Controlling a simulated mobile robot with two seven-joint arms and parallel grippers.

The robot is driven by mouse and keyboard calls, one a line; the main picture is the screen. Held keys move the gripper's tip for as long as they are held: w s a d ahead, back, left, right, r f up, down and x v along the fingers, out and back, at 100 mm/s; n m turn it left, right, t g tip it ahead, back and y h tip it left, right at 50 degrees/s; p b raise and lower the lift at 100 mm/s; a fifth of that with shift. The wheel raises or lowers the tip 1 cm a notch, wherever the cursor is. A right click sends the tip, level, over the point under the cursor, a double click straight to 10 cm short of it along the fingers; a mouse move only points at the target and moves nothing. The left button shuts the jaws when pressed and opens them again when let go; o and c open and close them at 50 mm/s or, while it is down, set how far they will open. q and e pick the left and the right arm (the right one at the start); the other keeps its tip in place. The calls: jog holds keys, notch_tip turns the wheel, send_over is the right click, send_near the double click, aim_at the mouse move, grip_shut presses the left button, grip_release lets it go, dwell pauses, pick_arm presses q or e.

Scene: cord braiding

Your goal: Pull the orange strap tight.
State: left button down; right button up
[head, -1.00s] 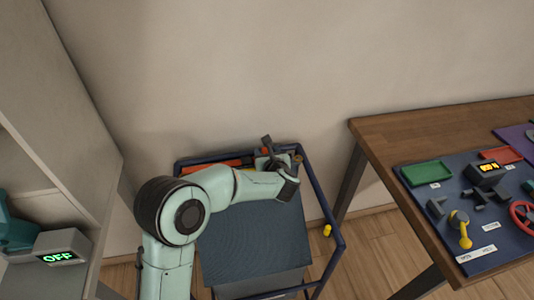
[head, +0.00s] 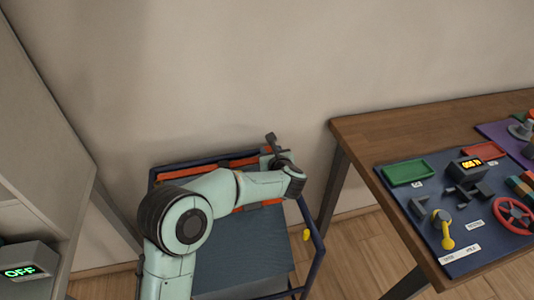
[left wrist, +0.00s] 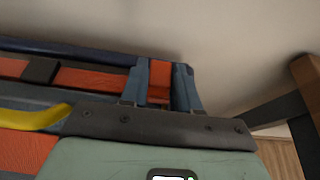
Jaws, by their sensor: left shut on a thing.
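The orange strap (head: 180,173) runs along the back of a navy-framed cart (head: 318,255) in the head view, partly hidden by my left arm. My left gripper (head: 272,150) is at the cart's back right corner. In the left wrist view, the two blue-grey fingers of my left gripper (left wrist: 160,88) are shut on an upright orange piece of strap. More orange strap (left wrist: 95,80) stretches away to the left, crossed by a dark band. Whether the strap is taut cannot be told. My right gripper is not in view.
A wooden table (head: 385,128) with a blue control board stands to the right of the cart. A grey cabinet (head: 45,130) with a green "OFF" display is at the left. A plain wall is close behind the cart. A yellow part (head: 306,235) sits on the cart's right rail.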

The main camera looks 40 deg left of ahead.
pick_arm(q)
jog(key=c, duration=0.9)
grip_release()
jog(key=shift+s, duration=0.1)
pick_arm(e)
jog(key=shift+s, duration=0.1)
pick_arm(q)
jog(key=p+v, duration=0.1)
jog(key=v, duration=1.2)
jog(key=shift+p, duration=0.35)
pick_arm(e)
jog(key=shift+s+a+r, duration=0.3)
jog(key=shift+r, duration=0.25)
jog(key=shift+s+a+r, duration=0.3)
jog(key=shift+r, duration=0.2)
pick_arm(q)
jog(key=shift+d+r, duration=0.1)
jog(key=shift+r, duration=0.05)
